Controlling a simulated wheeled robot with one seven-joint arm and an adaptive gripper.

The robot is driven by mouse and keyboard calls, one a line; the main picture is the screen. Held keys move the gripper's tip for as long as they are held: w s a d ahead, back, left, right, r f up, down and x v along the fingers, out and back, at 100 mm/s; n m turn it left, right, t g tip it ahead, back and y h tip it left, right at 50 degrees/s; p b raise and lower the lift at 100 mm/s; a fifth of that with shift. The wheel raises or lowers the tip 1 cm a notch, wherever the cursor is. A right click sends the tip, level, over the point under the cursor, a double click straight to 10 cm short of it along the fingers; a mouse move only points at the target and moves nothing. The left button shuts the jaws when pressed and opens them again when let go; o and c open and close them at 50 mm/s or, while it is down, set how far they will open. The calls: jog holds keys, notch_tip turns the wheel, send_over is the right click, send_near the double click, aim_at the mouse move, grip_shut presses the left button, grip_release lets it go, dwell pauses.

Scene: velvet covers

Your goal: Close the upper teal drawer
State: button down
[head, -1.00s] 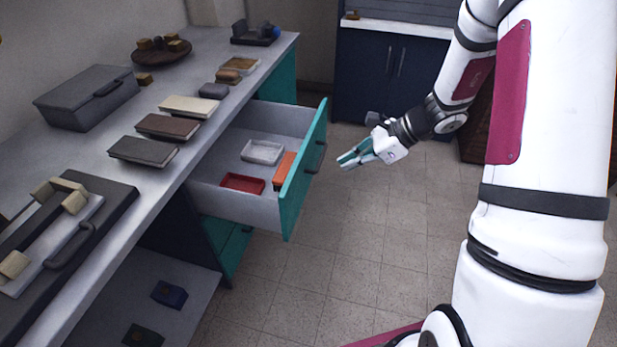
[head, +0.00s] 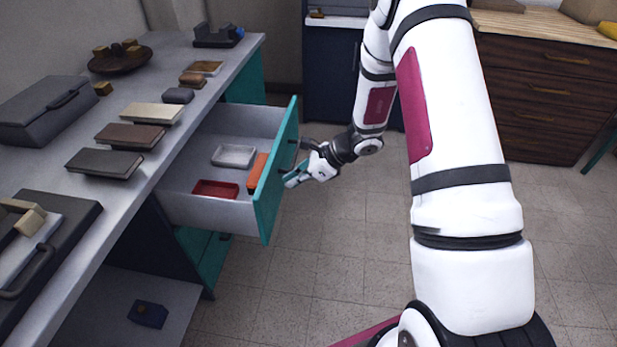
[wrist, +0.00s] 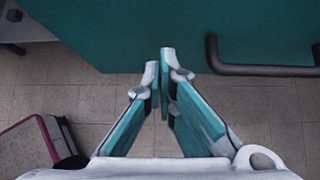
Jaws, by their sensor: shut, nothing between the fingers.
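The upper teal drawer (head: 275,172) stands pulled out from the counter in the head view. It holds a red tray (head: 215,189), a light grey tray (head: 233,156) and an orange item (head: 258,170). My gripper (head: 289,181) is at the outer side of the drawer front, close to its dark handle. In the wrist view my gripper (wrist: 159,58) is shut and empty, its fingertips overlapping the lower part of the teal front (wrist: 130,30). I cannot tell whether they touch it. The dark bar handle (wrist: 260,69) is to the right of the fingertips.
The counter (head: 205,100) carries several books, a grey box (head: 45,110) and a round brown tray (head: 120,62). A lower teal drawer front (head: 205,255) is below. Navy cabinets (head: 330,75) and a wooden drawer unit (head: 550,90) stand behind. The tiled floor (head: 290,290) is clear.

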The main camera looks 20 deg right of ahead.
jog(key=shift+w+a, duration=0.5)
jog(key=shift+a, duration=0.35)
jog(key=shift+a, duration=0.1)
